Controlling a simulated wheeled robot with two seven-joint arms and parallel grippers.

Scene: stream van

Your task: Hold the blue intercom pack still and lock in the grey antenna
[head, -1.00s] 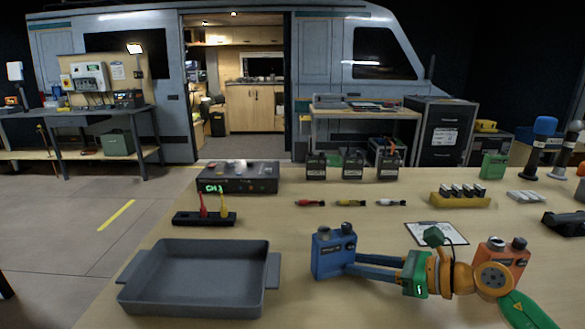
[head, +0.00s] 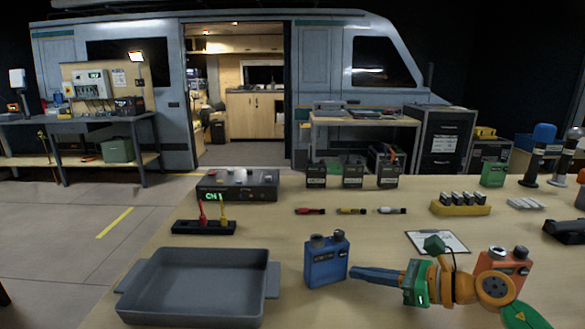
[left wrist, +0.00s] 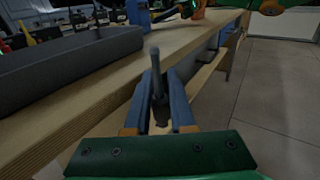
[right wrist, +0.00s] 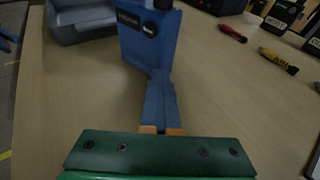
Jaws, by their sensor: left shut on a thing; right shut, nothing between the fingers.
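The blue intercom pack (head: 325,262) stands upright on the table, right of the grey tray, with two knobs on top. It also shows in the right wrist view (right wrist: 140,38). My right gripper (head: 354,273) is shut and empty, its fingertips at the pack's right side; I cannot tell whether they touch it. In the right wrist view its fingers (right wrist: 158,82) lie together. My left gripper (left wrist: 160,85) is outside the head view. It is shut on the grey antenna (left wrist: 155,62), a thin rod standing up between the fingers, near the table's front edge.
The grey tray (head: 127,306) is empty at the front left. An orange pack (head: 513,262) stands behind my right arm. A clipboard (head: 437,241), several markers and a yellow battery rack (head: 460,209) lie further back. The table between pack and markers is clear.

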